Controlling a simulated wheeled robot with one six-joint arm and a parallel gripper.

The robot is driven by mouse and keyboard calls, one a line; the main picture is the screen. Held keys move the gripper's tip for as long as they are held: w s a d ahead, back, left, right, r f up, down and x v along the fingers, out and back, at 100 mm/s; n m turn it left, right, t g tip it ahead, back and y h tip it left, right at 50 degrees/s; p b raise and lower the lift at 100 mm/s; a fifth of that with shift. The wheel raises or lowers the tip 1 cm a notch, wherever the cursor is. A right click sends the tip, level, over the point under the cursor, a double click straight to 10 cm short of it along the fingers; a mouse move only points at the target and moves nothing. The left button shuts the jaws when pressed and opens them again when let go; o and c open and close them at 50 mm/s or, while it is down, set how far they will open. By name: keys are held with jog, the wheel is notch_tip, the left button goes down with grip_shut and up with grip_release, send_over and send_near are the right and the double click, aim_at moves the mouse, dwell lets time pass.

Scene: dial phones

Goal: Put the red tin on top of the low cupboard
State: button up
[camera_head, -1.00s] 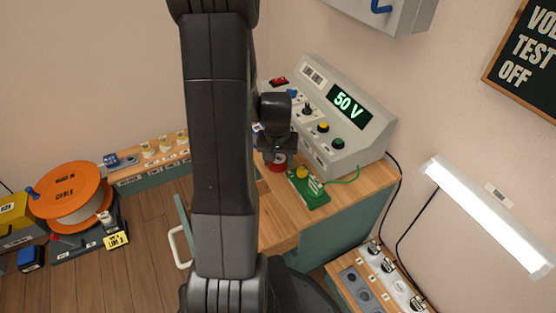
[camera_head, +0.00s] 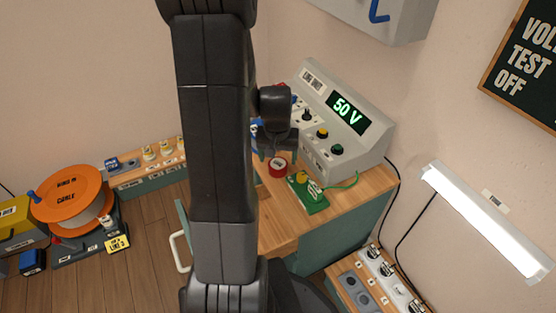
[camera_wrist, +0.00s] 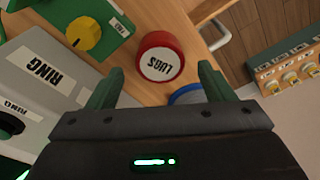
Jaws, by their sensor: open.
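The red tin (camera_head: 278,167) stands on the wooden top of the low cupboard (camera_head: 350,196), left of the green board. In the wrist view the red tin (camera_wrist: 160,58) shows its white lid label "LUGS", a little beyond the gap between my fingers. My gripper (camera_head: 276,153) is open just behind and above the tin; in the wrist view its two green fingers (camera_wrist: 155,92) stand apart with nothing held between them. The tin looks upright and apart from the fingers. My arm hides part of the cupboard top's left side.
A grey console (camera_head: 345,115) reading "50 V" stands at the back of the cupboard top. A green board with a yellow knob (camera_head: 307,192) lies right of the tin. A blue round thing (camera_wrist: 186,94) is partly hidden by my right finger. An open drawer or door (camera_head: 182,232) juts out left.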

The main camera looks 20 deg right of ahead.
aim_at(278, 167)
notch_tip(278, 167, up, 8)
jog(key=p, duration=0.2)
jog(key=shift+s+a, duration=0.2)
jog(key=shift+s, duration=0.2)
